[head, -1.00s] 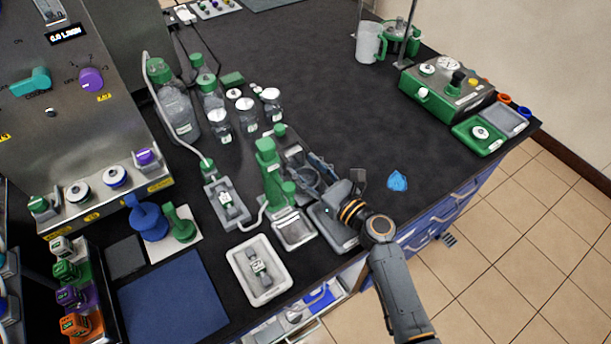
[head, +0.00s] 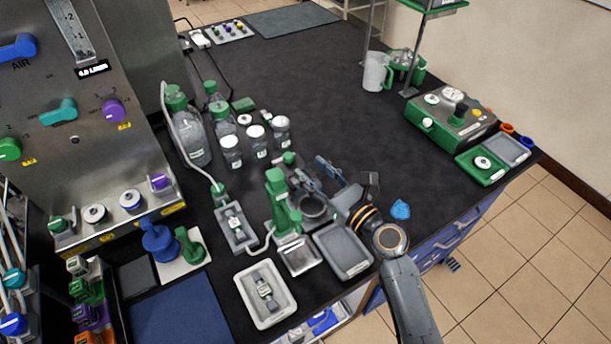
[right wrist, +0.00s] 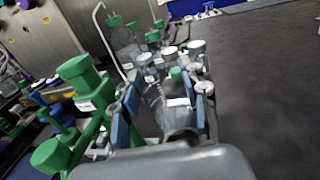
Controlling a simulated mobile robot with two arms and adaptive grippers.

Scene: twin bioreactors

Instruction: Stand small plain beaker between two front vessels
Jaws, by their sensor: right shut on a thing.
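My right gripper (head: 312,184) is over the bench beside a green-topped stand (head: 279,205). In the right wrist view its two blue-padded fingers (right wrist: 168,92) are shut on a clear beaker (right wrist: 176,118), with a pale patch on its side. In the head view the beaker is hard to make out among the fingers. White-capped jars (head: 257,142) and green-capped bottles (head: 188,135) stand behind the gripper; some show past the beaker in the wrist view. I cannot tell which are the two front vessels. My left gripper is not in view.
A grey tray (head: 366,262) and a white tray (head: 243,286) lie near the front edge. A blue crumpled piece (head: 400,210) lies right of my wrist. A green box with a gauge (head: 462,118) stands at the right. The bench middle (head: 310,75) is clear.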

